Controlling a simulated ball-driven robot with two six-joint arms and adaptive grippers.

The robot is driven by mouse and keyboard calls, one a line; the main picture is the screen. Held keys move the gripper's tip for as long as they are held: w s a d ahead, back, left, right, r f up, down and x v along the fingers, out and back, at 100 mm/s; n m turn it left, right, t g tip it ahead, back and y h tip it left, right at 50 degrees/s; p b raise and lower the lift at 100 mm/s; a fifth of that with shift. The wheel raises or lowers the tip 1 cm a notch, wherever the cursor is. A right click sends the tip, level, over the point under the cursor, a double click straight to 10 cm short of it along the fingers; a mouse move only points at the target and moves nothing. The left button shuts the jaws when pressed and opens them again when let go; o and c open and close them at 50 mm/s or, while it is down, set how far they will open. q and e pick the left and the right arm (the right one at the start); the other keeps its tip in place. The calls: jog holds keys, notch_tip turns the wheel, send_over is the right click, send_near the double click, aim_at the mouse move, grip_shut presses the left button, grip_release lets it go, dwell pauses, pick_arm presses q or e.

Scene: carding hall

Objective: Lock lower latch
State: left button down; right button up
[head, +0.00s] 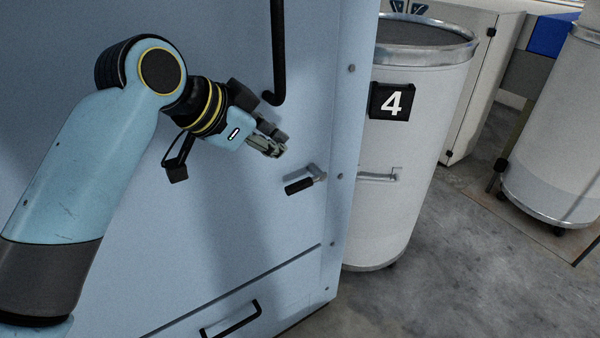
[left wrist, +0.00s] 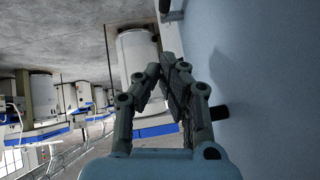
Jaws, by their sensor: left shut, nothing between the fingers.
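The lower latch (head: 305,182) is a small lever with a black grip and a grey metal pivot, on the light blue door panel (head: 230,220) near its right edge. Its grip points left and slightly down. My left gripper (head: 276,150) is above and a little left of the latch, close to the panel and apart from the latch. Its fingers are shut with nothing between them, and the left wrist view shows the fingertips together (left wrist: 170,62). A dark stub (left wrist: 218,113) shows beside the fingers there; I cannot tell what it is. My right gripper is out of view.
A vertical black handle (head: 278,60) is on the panel above my gripper. A black drawer handle (head: 232,320) is low on the front. A white drum (head: 410,140) with a number 4 plate stands just right of the panel. Grey floor (head: 450,270) is open at lower right.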

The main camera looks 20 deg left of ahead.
pick_arm(q)
send_near(314, 181)
jog(key=w+d+r, duration=0.1)
jog(key=w+d, duration=0.1)
jog(key=shift+w+a+f, duration=0.1)
jog(key=shift+w+f, duration=0.05)
jog(key=shift+f, duration=0.55)
jog(key=shift+w+a+f, duration=0.1)
jog(key=shift+w+f, duration=0.1)
jog(key=shift+f, duration=0.5)
jog(key=shift+w+a+f, duration=0.1)
jog(key=shift+w+f, duration=0.05)
jog(key=shift+f, duration=0.5)
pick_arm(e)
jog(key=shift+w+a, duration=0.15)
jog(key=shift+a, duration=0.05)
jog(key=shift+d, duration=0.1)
